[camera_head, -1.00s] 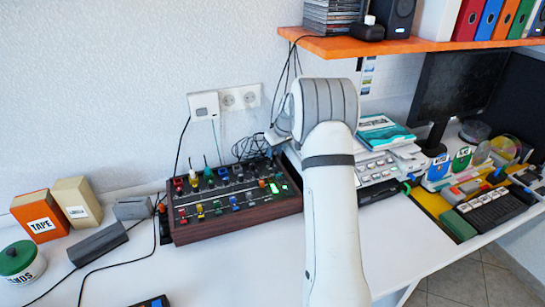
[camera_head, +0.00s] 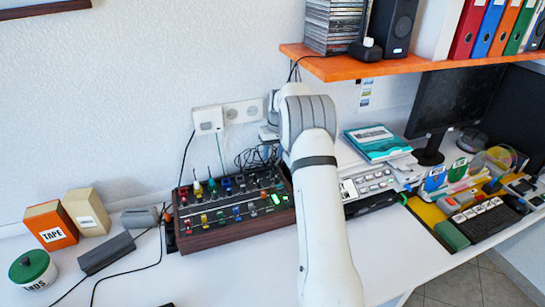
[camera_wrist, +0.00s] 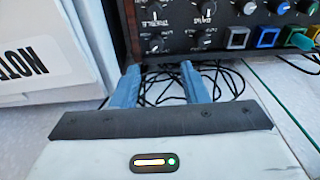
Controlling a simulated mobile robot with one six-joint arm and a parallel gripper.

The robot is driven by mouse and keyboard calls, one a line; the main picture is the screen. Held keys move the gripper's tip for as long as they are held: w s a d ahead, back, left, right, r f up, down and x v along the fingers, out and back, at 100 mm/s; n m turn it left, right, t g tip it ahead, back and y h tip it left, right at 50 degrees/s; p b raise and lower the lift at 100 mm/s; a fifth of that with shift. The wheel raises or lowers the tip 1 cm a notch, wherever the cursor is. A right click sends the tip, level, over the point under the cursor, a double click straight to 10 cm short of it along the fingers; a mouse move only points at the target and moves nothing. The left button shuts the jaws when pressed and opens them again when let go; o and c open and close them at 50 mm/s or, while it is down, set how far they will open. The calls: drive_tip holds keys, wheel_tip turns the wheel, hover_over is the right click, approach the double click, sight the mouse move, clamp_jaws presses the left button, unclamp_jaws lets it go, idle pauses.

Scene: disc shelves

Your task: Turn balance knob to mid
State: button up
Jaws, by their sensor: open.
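A wood-sided control box (camera_head: 235,237) with rows of coloured knobs and switches stands on the desk, left of my arm in the head view. In the wrist view, a black panel (camera_wrist: 185,42) with a wooden edge carries small black knobs (camera_wrist: 201,36) and coloured square buttons. I cannot tell which knob is the balance knob, as the lettering is too small or upside down. My gripper (camera_wrist: 160,74) is open and empty, its two blue-grey fingers short of the panel, over black cables. In the head view my arm hides the gripper.
A grey device with buttons (camera_head: 370,185) and a teal book (camera_head: 376,143) lie right of my arm. An orange shelf (camera_head: 400,60) hangs above. A white lettered surface (camera_wrist: 35,62) is close on the gripper's left. Bare desk lies in front of the control box.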

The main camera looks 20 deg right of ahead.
sight(272, 169)
drive_tip(key=shift+w+a+r+m+g+h+p, duration=0.1)
drive_tip(key=shift+w+r+m+g+h+p, duration=0.35)
drive_tip(key=shift+m+p, duration=0.4)
drive_tip(key=shift+f+m+g, duration=0.25)
drive_tip(key=shift+f, duration=0.15)
wheel_tip(272, 169, down, 8)
drive_tip(key=shift+r+p, duration=0.15)
drive_tip(key=shift+p, duration=0.55)
drive_tip(key=shift+c, duration=0.3)
clamp_jaws()
